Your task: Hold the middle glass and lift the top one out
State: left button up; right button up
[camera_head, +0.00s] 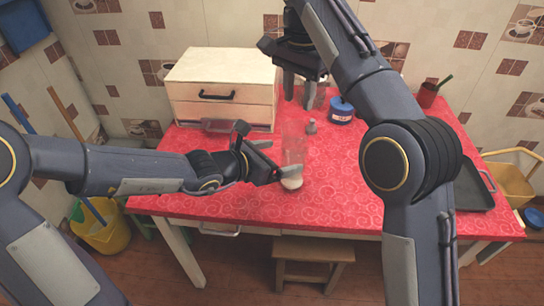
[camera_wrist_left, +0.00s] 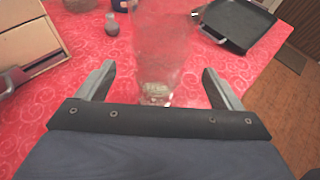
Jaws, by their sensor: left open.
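A clear glass stack (camera_head: 293,143) stands on the red cloth near the middle of the counter. In the left wrist view the clear stack (camera_wrist_left: 160,45) rises between the two fingers. Its separate rims are too faint to tell apart. My left gripper (camera_head: 268,165) is open, low beside the stack, with its fingers (camera_wrist_left: 158,88) on either side and gaps to the glass. My right gripper (camera_head: 298,92) is above the back of the counter, fingers downward and apart. Clear glass (camera_head: 320,97) shows by its fingers; whether it is held cannot be told.
A white drawer box (camera_head: 222,85) stands at the back left. A grey weight-like piece (camera_head: 311,127) and a blue tin (camera_head: 341,110) stand behind the stack. A pale round thing (camera_head: 291,183) lies by my left fingertips. A dark tray (camera_head: 472,185) lies right; the front right cloth is clear.

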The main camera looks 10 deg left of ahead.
aim_at(294, 153)
pick_arm(q)
jog(key=x, duration=0.6)
jog(key=c, duration=1.2)
pick_arm(e)
jog(key=shift+o, duration=0.4)
